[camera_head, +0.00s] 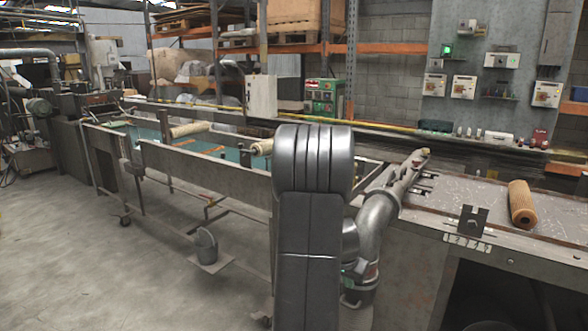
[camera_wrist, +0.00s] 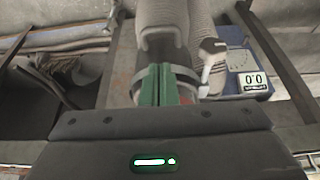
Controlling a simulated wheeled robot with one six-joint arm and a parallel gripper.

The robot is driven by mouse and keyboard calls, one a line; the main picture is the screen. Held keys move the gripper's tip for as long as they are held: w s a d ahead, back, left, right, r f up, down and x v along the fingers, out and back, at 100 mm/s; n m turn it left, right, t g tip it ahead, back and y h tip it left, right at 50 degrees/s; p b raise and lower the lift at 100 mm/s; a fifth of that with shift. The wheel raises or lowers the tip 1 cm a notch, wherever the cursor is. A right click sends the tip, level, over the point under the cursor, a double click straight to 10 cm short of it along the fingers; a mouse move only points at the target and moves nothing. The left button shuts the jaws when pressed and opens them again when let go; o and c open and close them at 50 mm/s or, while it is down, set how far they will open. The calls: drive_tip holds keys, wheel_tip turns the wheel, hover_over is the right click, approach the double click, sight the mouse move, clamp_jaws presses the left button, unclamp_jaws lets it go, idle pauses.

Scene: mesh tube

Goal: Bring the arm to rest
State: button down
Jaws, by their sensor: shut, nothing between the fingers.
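My gripper (camera_wrist: 157,72) shows in the wrist view as two green fingers. They are pressed together with nothing between them. Beyond the fingertips is a grey rounded body with a ribbed section beside it; I cannot tell what it is. In the head view my thick grey arm links fill the middle, and I cannot make out the fingers there. A tan mesh tube (camera_head: 521,204) lies on the worktable (camera_head: 470,190) at the right, apart from my arm. A pale roll (camera_head: 190,129) lies on the long bench at the left.
A blue scale (camera_wrist: 247,62) reading 0.0 is right of the fingers in the wrist view. A small metal bracket (camera_head: 472,222) stands at the worktable's front edge. The long bench (camera_head: 205,172) runs left behind my arm. Open floor (camera_head: 110,270) lies at the front left.

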drive_tip(key=v, duration=0.9)
drive_tip(key=shift+r, duration=0.1)
